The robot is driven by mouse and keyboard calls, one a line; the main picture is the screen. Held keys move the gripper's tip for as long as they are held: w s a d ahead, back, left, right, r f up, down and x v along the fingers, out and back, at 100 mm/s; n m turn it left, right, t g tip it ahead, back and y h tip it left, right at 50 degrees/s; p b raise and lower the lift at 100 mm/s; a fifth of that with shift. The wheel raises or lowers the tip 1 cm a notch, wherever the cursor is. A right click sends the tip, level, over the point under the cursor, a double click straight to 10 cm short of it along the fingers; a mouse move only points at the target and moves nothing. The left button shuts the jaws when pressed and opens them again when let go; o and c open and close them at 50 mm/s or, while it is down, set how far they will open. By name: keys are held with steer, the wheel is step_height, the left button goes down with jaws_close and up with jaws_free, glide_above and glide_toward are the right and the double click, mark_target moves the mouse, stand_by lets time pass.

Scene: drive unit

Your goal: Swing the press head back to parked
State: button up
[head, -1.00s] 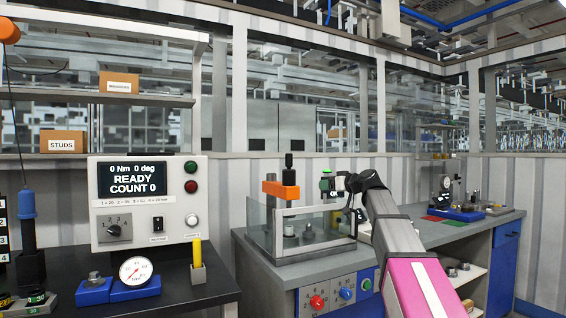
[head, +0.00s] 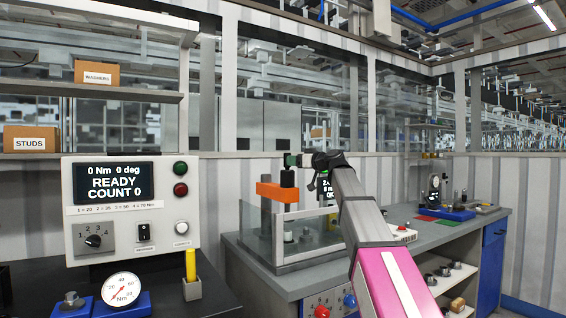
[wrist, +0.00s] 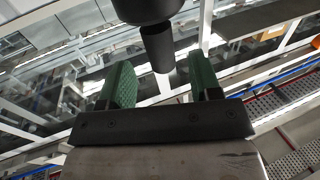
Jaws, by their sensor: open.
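The press head is an orange arm (head: 277,191) with a black upright handle (head: 287,178), above the glass-guarded press (head: 300,232) on the grey bench. My gripper (head: 292,160) is at the top of that handle and partly covers it. In the wrist view a dark cylinder (wrist: 158,48), likely the handle, shows between the two green finger pads of my gripper (wrist: 161,80). The jaws are open, with gaps visible on both sides of the cylinder. Whether a pad touches it I cannot tell.
A control box (head: 130,210) reading READY, COUNT 0, stands on the dark bench at left, with a dial gauge (head: 121,288) and a yellow marker (head: 190,265) in front. A small display partly shows behind my arm. The grey bench (head: 425,235) has free room at right.

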steer(key=x, duration=0.6)
steer(key=shift+w+a, duration=0.2)
steer(key=shift+a, duration=0.1)
jaws_close()
